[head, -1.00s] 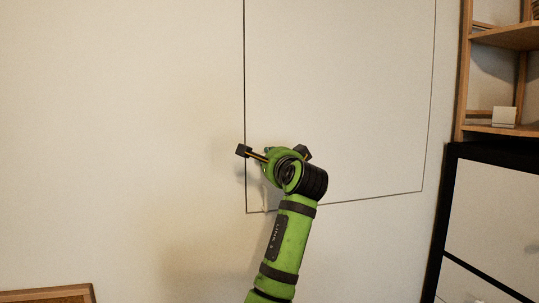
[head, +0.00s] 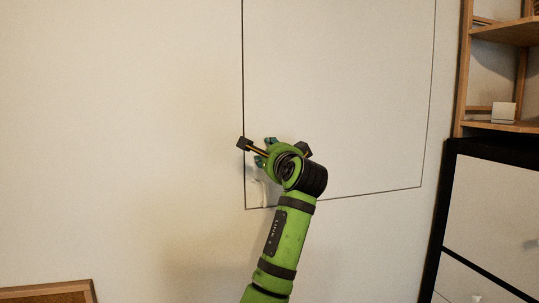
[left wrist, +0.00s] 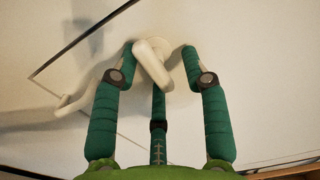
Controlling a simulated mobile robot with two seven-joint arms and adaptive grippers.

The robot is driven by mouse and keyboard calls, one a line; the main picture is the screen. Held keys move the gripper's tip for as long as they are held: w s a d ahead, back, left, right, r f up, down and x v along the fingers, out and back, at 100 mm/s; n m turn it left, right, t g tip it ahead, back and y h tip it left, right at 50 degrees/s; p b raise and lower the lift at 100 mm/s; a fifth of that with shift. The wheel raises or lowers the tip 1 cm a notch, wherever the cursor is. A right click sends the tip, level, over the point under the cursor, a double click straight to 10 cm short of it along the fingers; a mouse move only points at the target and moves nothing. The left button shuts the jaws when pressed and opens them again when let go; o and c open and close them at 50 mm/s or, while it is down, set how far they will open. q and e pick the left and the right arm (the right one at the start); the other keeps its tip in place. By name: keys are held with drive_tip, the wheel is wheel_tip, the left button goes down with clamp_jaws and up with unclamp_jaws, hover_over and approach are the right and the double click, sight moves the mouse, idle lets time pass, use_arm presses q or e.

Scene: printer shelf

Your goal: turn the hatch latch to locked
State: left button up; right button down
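The hatch (head: 340,90) is a large flat white panel outlined by a dark seam on the wall. My left gripper (head: 266,151) is at its lower left corner, and my wrist hides most of the fingers in the head view. In the left wrist view, a cream latch lever (left wrist: 153,66) with a round base lies between the spread teal fingertips of the left gripper (left wrist: 161,55). The fingers are apart and not closed on it; whether one touches it I cannot tell. My right gripper is in neither view.
A pale curved piece (left wrist: 72,104) stands out from the surface left of the fingers in the left wrist view. A wooden shelf (head: 505,127) and a black-framed cabinet (head: 490,220) stand at the right. The wall left of the hatch is bare.

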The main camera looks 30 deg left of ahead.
use_arm(q)
drive_tip(key=shift+s+f, duration=0.1)
drive_tip(key=v, duration=1.2)
